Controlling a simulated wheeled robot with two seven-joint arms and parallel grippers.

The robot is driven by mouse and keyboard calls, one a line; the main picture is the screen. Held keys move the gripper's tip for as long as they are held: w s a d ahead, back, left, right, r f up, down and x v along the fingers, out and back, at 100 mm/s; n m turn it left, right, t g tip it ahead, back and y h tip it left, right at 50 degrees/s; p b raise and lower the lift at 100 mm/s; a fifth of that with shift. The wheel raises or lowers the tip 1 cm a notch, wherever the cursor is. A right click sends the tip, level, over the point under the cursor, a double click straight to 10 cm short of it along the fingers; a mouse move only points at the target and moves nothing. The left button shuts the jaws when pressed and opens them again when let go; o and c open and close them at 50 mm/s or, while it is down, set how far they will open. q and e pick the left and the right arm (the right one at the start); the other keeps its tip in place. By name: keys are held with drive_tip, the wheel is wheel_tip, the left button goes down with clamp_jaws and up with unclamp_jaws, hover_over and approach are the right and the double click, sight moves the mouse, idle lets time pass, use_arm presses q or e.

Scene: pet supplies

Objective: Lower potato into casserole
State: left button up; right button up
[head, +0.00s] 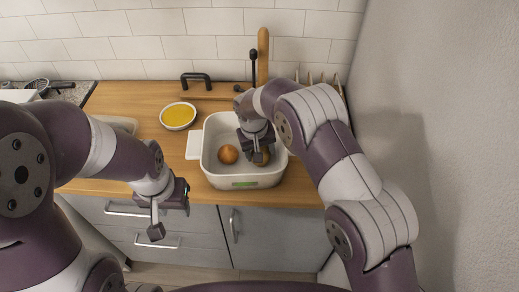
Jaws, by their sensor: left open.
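The white casserole (211,171) stands on the wooden counter near its front edge, with a flat handle on its left and a green mark on its front. A round brown thing, possibly a potato or onion (228,154), lies inside it on the left. My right gripper (259,157) reaches down into the casserole on the right. A second brown thing, likely the potato (265,158), shows at its fingers, mostly hidden by them; I cannot tell whether they grip it. My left gripper (172,218) is open and empty in front of the counter, left of the casserole.
A small bowl of yellow contents (179,115) stands on the counter left of and behind the casserole. A black handle (196,78) and an upright wooden handle (263,55) are at the back. A grey wall (440,120) bounds the right side. Drawers (130,225) lie below the counter.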

drive_tip(key=o, duration=1.2)
drive_tip(key=shift+o, duration=0.2)
drive_tip(key=r, duration=0.2)
drive_tip(key=r+b, duration=0.1)
drive_tip(key=r, duration=0.2)
drive_tip(key=s+a+r, duration=0.1)
drive_tip(key=r, duration=0.2)
drive_tip(key=shift+r, duration=0.15)
drive_tip(key=r+p, duration=0.3)
drive_tip(key=r, duration=0.1)
drive_tip(key=shift+s+a+r, duration=0.1)
drive_tip(key=shift+s+a, duration=0.1)
drive_tip(key=shift+s, duration=0.15)
